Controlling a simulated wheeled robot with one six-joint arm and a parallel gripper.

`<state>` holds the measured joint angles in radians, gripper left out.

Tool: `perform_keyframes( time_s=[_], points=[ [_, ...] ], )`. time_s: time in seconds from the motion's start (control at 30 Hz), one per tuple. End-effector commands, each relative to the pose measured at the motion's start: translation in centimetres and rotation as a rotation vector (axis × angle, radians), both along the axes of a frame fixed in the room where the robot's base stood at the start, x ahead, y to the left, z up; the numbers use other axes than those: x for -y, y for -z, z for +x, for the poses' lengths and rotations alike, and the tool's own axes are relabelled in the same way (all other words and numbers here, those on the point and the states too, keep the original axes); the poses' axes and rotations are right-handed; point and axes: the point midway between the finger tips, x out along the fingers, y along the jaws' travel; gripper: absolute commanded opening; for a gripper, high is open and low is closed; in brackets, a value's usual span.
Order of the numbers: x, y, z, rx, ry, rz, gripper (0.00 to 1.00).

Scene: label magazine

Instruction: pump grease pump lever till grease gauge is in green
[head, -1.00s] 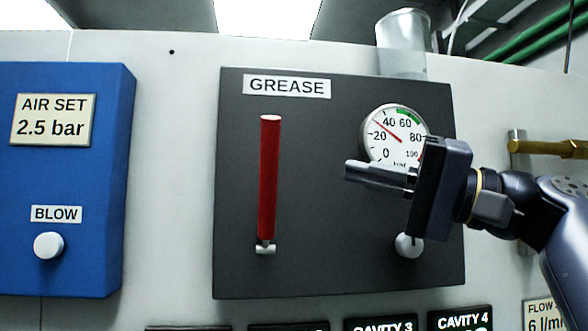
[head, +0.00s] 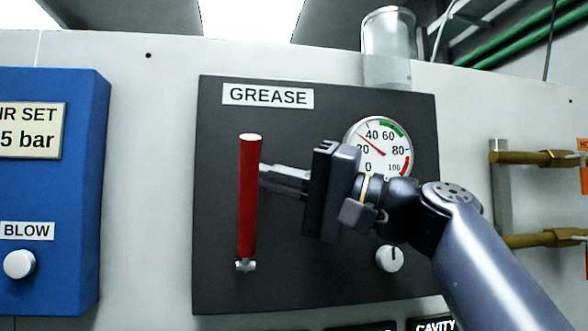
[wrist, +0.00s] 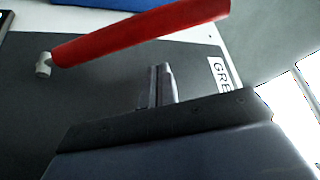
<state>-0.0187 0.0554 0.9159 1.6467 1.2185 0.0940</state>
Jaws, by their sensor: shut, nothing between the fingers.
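The red grease pump lever (head: 249,195) stands upright on the dark GREASE panel, its pivot at its lower end. It crosses the upper part of the wrist view (wrist: 140,33). The round grease gauge (head: 378,150) is right of the lever. Its needle points between 20 and 40, left of the green band at the top. My gripper (head: 264,177) is shut and empty, its tips at the lever's right side, around mid-height. In the wrist view the shut fingers (wrist: 160,75) show a small gap from the lever. The gripper partly hides the panel behind it.
A white knob (head: 390,258) is low on the panel, below my arm. The blue AIR SET box (head: 60,180) with a BLOW button stands left, with free space before the lever. Brass fittings (head: 525,158) stick out at the right.

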Motion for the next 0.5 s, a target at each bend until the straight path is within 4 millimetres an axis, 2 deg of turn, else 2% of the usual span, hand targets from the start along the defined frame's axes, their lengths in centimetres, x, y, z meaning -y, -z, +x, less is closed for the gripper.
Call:
perform_keyframes(
  time_s=[0.2, 0.5],
  points=[
    [0.1, 1.0, -1.9, 0.002, 0.001, 0.000, 0.00],
    [0.1, 1.5, -2.6, 0.001, 0.000, 0.000, 0.00]
  ],
)
